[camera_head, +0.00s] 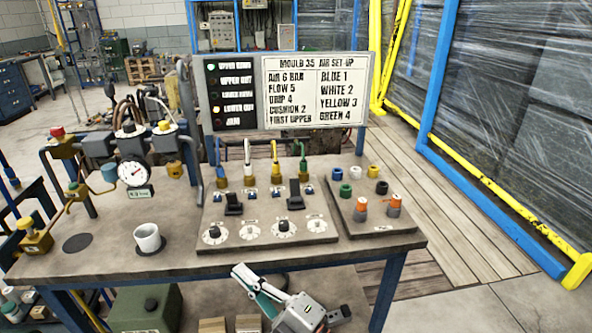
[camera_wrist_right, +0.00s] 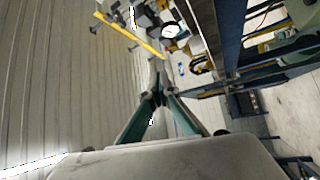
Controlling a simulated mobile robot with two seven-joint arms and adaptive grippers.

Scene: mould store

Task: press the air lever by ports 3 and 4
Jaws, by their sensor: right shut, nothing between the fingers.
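On the sloped panel (camera_head: 265,217) in the head view, blue, white, yellow and green plugs stand in a row of ports. Two black levers stand below them. The right lever (camera_head: 295,195) is below the yellow plug (camera_head: 275,170) and green plug (camera_head: 303,168); the left lever (camera_head: 234,203) is below the blue and white ones. Both rise from their black bases. My right gripper (camera_head: 242,273) is shut and empty, in front of the bench's front edge, below and apart from the levers. Its shut fingertips (camera_wrist_right: 158,88) also show in the right wrist view. My left gripper is not in view.
Below the levers are several dials (camera_head: 284,228). A white cup (camera_head: 148,238) and a pressure gauge (camera_head: 132,173) are on the left of the bench (camera_head: 190,262). A sign board (camera_head: 290,90) stands behind. A side plate (camera_head: 372,211) holds coloured caps and two orange-topped fittings.

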